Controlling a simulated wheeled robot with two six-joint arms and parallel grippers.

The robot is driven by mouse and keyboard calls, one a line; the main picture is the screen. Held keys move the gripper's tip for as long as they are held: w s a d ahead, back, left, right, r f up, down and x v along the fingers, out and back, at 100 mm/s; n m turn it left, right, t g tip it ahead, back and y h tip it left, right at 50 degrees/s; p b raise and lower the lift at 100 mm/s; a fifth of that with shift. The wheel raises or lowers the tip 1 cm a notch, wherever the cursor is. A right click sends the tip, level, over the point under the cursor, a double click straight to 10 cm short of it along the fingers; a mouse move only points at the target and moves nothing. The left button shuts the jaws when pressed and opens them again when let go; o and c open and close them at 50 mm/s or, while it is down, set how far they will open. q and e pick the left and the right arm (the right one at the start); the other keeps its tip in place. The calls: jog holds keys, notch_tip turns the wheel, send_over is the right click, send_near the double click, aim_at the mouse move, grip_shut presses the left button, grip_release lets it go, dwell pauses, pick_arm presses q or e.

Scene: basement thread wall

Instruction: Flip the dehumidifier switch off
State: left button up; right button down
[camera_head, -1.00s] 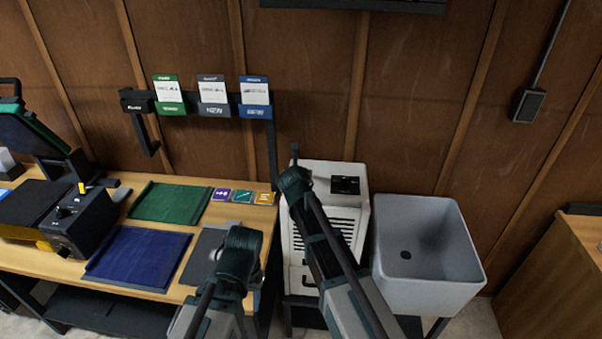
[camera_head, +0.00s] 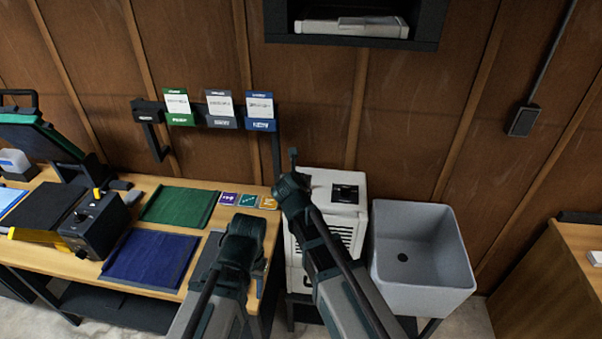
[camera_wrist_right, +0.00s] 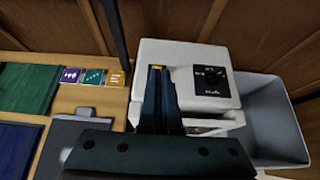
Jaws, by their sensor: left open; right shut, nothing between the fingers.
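The dehumidifier is a white box (camera_head: 343,214) with dark front slats, standing between the bench and the sink. A black control panel with a round knob (camera_head: 345,194) sits on its top. In the right wrist view, the panel (camera_wrist_right: 212,88) lies to the right of my right gripper (camera_wrist_right: 158,70), whose fingers are shut and empty over the dehumidifier's left part. In the head view the right gripper (camera_head: 293,158) is at its back left corner, apart from the knob. My left gripper (camera_head: 244,222) is open near the bench's right end; its fingertips are mostly hidden.
The bench (camera_head: 150,185) carries green and blue mats, small coloured cards and a black control box (camera_head: 95,222). A grey sink (camera_head: 425,255) stands right of the dehumidifier. A dark wall shelf (camera_head: 430,22) hangs above. A card rack stands behind the bench.

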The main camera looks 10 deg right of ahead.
pick_arm(q)
jog(key=shift+r+p, duration=0.3)
jog(key=shift+r, duration=0.3)
pick_arm(e)
jog(key=shift+s+a+r, duration=0.1)
jog(key=shift+s+r, duration=0.2)
jog(key=shift+r, duration=0.3)
pick_arm(q)
notch_tip(320, 180, down, 5)
jog(key=b, duration=0.5)
jog(key=shift+f, duration=0.1)
pick_arm(e)
jog(key=s+a+f+m+g, duration=0.1)
jog(key=s+f+m+g, duration=0.2)
jog(key=s+m, duration=0.6)
jog(key=s+a+f+m+g+y, duration=0.1)
jog(key=s+a+f+m+g, duration=0.1)
jog(key=s+f+m+g, duration=0.2)
jog(key=s+a+f+m+g+y, duration=0.1)
jog(key=s+f+m+g, duration=0.3)
jog(key=s+f+m, duration=0.4)
jog(key=s+a+m, duration=0.1)
jog(key=s+m, duration=0.6)
jog(key=m, duration=0.1)
jog(key=shift+s+f, duration=0.15)
jog(key=shift+f, duration=0.05)
